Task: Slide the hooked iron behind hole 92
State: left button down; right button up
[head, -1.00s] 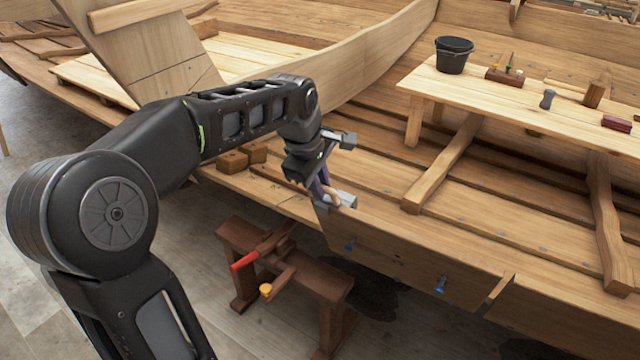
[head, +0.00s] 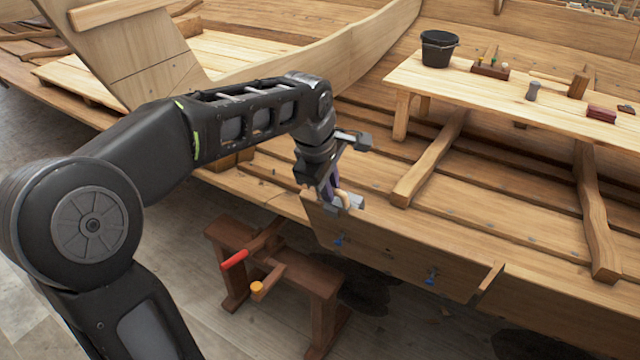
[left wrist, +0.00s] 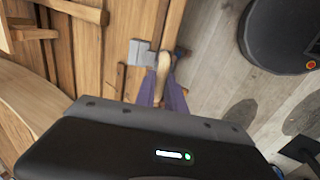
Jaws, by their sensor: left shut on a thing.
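The hooked iron shows as a grey metal block (head: 347,203) with a tan wooden handle, at the top edge of the upright hull plank (head: 390,247). My left gripper (head: 334,188) is shut on its handle from above. In the left wrist view the grey block (left wrist: 142,54) and the tan handle (left wrist: 162,72) show between my purple fingers. The block lies at the plank's edge; I cannot tell whether it touches the wood. Two blue pegs, one left (head: 339,240) and one right (head: 431,276), stick out of the plank's outer face. No hole number is legible. My right gripper is not in view.
A brown trestle (head: 275,265) with red and orange handles stands on the floor below the plank. A raised board (head: 470,85) holding a black bucket (head: 439,49) and tools lies behind, right. A plank end juts out at right (head: 487,282).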

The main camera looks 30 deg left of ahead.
pick_arm(q)
jog(key=shift+d, duration=0.3)
jog(key=shift+d, duration=0.7)
jog(key=shift+r, duration=0.1)
dwell(0.5)
